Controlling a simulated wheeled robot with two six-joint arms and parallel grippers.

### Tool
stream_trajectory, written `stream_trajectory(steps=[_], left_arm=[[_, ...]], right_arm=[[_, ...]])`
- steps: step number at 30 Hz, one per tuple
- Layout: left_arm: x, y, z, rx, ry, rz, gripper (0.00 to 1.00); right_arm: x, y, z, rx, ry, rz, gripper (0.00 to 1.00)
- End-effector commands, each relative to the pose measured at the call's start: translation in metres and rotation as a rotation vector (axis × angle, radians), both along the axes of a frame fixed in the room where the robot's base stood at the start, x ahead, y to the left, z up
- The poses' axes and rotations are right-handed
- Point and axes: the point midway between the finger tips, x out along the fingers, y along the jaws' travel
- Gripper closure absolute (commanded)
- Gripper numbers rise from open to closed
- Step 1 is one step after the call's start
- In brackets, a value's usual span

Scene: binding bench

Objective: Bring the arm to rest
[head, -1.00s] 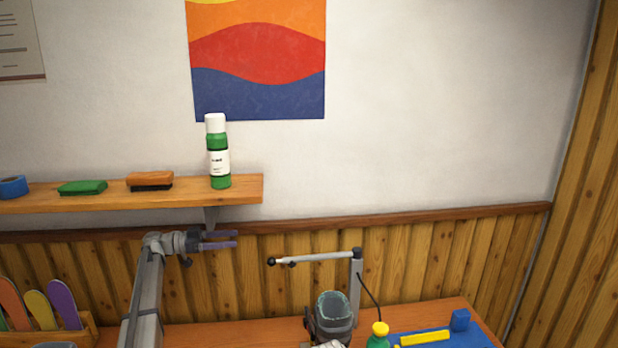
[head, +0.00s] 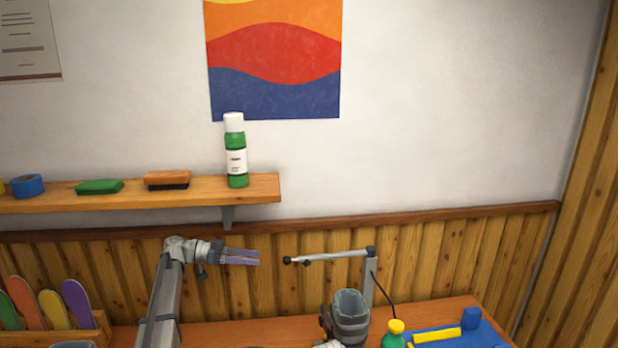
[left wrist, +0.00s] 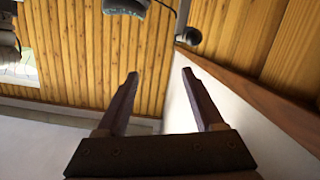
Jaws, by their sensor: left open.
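My left gripper (head: 242,257) is raised in front of the wood panelling in the head view, below the right end of the shelf. Its two purple-grey fingers point right and hold nothing.
A wall shelf (head: 255,189) holds a green bottle (head: 236,160), a brush (head: 167,179) and other items. A jointed grey arm on a post (head: 330,256) stands just right of my fingertips.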

Motion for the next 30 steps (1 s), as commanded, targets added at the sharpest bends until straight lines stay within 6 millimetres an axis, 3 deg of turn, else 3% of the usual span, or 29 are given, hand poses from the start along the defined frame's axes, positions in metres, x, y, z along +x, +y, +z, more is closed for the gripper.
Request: stream_trajectory(steps=[8,12,15,18,21,30], left_arm=[[-0.075,-0.084,-0.052,0.236,0.275,-0.022,0.31],[-0.15,-0.134,-0.097,0.479,0.488,0.017,0.31],[-0.214,-0.156,-0.129,0.695,0.631,0.099,0.31],[-0.27,-0.161,-0.154,0.9,0.725,0.227,0.31],[-0.312,-0.155,-0.169,1.055,0.769,0.363,0.31],[-0.392,-0.119,-0.179,1.322,0.736,0.755,0.31]], right_arm=[[0.0,0.0,0.0,0.0,0.0,0.0,1.0],[0.0,0.0,0.0,0.0,0.0,0.0,1.0],[0.0,0.0,0.0,0.0,0.0,0.0,1.0],[0.0,0.0,0.0,0.0,0.0,0.0,1.0],[0.0,0.0,0.0,0.0,0.0,0.0,1.0],[0.0,0.0,0.0,0.0,0.0,0.0,1.0]])
